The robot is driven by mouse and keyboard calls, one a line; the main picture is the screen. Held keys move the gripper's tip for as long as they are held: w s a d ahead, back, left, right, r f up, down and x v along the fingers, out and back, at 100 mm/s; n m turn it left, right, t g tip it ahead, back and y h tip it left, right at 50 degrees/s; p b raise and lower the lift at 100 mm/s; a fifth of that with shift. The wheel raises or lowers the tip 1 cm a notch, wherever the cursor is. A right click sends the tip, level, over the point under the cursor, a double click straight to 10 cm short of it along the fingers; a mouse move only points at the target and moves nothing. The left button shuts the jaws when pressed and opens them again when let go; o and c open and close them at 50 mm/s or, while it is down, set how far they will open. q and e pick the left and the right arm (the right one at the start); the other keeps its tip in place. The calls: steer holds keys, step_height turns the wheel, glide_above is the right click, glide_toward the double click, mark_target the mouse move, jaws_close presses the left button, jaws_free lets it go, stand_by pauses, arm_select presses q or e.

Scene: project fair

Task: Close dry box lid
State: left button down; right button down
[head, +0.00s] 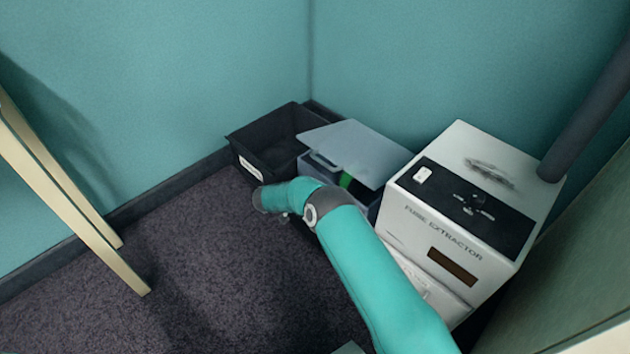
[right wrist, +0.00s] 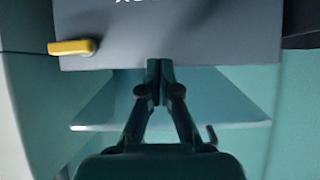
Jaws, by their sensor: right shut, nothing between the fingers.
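The dry box (head: 319,172) stands on the floor near the wall corner, with a blue-grey body. Its pale lid (head: 358,148) is tilted over it, with a gap at the front where something green shows inside. In the right wrist view a pale sheet that looks like the lid (right wrist: 225,103) lies behind my fingers. My right gripper (right wrist: 160,68) is shut and empty, its tips overlapping the lower edge of a dark grey panel (right wrist: 200,35); I cannot tell whether they touch. In the head view my right arm reaches in front of the box and its fingers are hidden. My left gripper is not in view.
An open black bin (head: 249,141) stands left of the box. A white fume extractor (head: 445,240) stands close on its right. A yellow piece (right wrist: 72,47) shows on the dark panel. Pale wooden legs (head: 65,190) stand at left. The carpet (head: 220,270) between is clear.

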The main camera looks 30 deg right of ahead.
steer(key=shift+w+a, duration=0.2)
steer(key=shift+a, duration=0.2)
stand_by(0.8)
steer(key=shift+r, duration=0.1)
